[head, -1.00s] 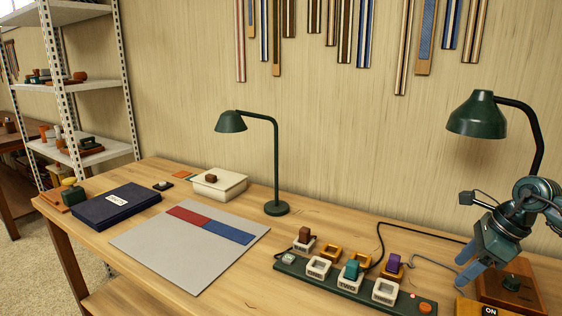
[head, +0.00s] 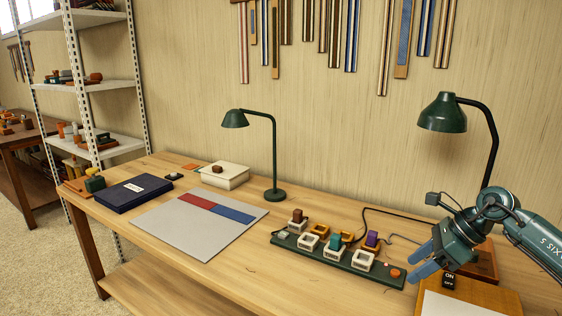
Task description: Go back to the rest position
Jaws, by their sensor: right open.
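My right gripper (head: 424,262) comes in from the right in the head view. Its blue fingers are apart and empty, above the table near the right end of a green board (head: 330,268). The board carries several white and yellow square holders with small coloured blocks, among them a brown one (head: 297,216), a teal one (head: 336,241) and a purple one (head: 372,238). My left gripper is not in the view.
A grey mat (head: 190,229) with a red and a blue strip lies mid-table. A dark blue box (head: 134,194), a white box (head: 224,176) and two green lamps (head: 274,160) (head: 443,113) stand around. A black ON switch (head: 449,281) sits near my right gripper. Shelves (head: 108,85) stand left.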

